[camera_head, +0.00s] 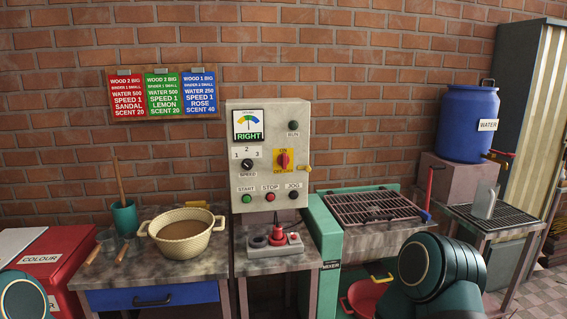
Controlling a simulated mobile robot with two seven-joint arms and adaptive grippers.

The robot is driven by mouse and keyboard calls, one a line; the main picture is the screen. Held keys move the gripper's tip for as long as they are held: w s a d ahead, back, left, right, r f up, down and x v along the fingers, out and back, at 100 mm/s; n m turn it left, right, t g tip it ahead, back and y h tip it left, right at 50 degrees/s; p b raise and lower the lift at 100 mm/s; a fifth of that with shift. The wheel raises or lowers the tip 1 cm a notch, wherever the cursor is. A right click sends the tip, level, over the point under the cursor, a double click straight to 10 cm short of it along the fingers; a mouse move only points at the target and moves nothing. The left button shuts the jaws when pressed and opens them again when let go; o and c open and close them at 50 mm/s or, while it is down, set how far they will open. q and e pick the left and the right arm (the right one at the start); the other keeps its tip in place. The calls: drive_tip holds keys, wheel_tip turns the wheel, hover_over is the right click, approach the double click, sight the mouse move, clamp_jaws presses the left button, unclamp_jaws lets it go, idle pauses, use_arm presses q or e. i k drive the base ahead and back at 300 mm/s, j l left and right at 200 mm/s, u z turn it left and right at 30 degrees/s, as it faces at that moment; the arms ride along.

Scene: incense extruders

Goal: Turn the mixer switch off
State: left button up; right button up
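The grey control panel (268,175) stands against the brick wall in the middle of the view. Its main switch is a red rotary knob (284,160) on a yellow plate, with small lettering that includes ON above it. The knob's handle looks upright. Below it are the green START button (247,199), the red STOP button (270,197) and the black JOG button (293,195). The green machine below right carries a MIXER label (331,266). Parts of my arms show at the lower left and lower right, but neither gripper is in view.
A small grey block with a red-handled piece (278,236) sits on the stand below the panel. A woven bowl of brown powder (187,232) and a teal cup (124,217) stand on the left table. A blue water barrel (466,122) is at the right.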

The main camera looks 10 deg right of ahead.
sight(282, 159)
drive_tip(key=i+j, duration=0.1)
drive_tip(key=i, duration=0.65)
drive_tip(key=i+z, duration=0.2)
drive_tip(key=z, duration=0.15)
drive_tip(key=i+j+z, duration=0.1)
drive_tip(key=z, duration=0.25)
drive_tip(key=i+j+z, duration=0.15)
drive_tip(key=z, duration=0.15)
drive_tip(key=i, duration=0.05)
